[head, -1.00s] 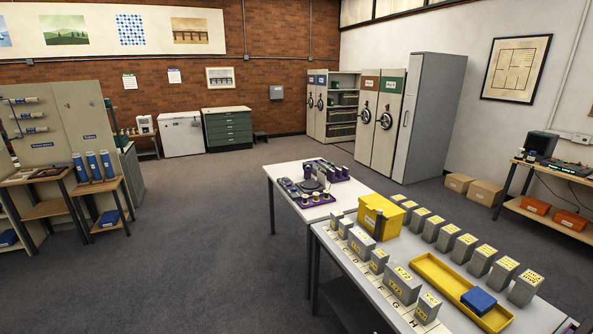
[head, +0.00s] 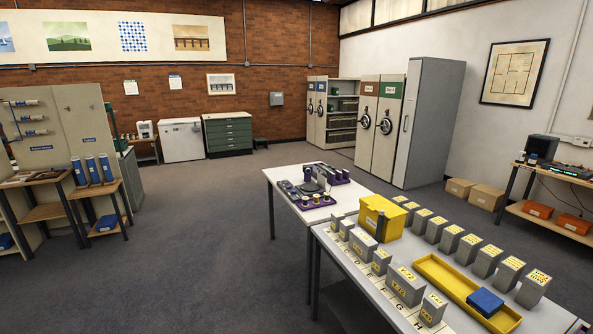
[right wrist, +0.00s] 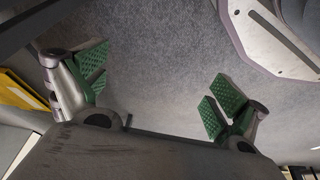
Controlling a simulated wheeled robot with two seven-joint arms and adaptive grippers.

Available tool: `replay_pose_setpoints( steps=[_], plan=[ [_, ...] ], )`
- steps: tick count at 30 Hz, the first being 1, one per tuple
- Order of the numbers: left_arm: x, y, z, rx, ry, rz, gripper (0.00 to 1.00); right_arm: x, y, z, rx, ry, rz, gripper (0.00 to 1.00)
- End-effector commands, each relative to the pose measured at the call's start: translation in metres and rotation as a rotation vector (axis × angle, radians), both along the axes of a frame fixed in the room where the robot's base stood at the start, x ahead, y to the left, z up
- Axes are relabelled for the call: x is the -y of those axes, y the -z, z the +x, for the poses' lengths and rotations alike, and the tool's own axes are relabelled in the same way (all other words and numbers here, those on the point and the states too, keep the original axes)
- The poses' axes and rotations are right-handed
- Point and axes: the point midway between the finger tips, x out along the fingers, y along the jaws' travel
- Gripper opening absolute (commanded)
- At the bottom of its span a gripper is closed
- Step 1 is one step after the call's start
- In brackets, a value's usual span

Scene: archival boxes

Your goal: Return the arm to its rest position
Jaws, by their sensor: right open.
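My right gripper (right wrist: 155,93) shows in the right wrist view with its green-padded fingers spread wide apart and nothing between them. Grey carpet lies behind the fingers. Neither arm nor gripper shows in the head view. My left gripper is in neither view.
A grey table (head: 375,275) stands at the lower right. It holds rows of grey boxes, a yellow box (head: 381,217), a yellow tray (head: 437,270) and a blue box (head: 485,301). A white table (head: 283,178) adjoins it behind. The carpet (head: 190,260) at left and centre is clear.

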Motion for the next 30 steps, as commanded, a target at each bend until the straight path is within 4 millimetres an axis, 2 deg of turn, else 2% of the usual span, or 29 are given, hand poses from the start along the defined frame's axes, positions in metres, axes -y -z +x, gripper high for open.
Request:
replay_pose_setpoints(
  steps=[1,9,12,15,20,30],
  plan=[
    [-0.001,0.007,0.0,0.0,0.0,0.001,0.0,0.004,0.015,-0.024,-0.031,-0.008,-0.007,0.97],
    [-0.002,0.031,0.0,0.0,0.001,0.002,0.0,0.024,0.061,-0.137,-0.157,-0.047,-0.038,0.97],
    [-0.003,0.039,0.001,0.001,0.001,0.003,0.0,0.031,0.072,-0.171,-0.193,-0.05,-0.044,0.97],
    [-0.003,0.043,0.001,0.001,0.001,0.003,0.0,0.034,0.078,-0.195,-0.217,-0.051,-0.047,0.97],
    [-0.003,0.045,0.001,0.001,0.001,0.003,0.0,0.034,0.081,-0.212,-0.236,-0.051,-0.046,0.97],
    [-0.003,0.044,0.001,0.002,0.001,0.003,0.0,0.033,0.08,-0.212,-0.237,-0.051,-0.046,0.97]
  ],
)
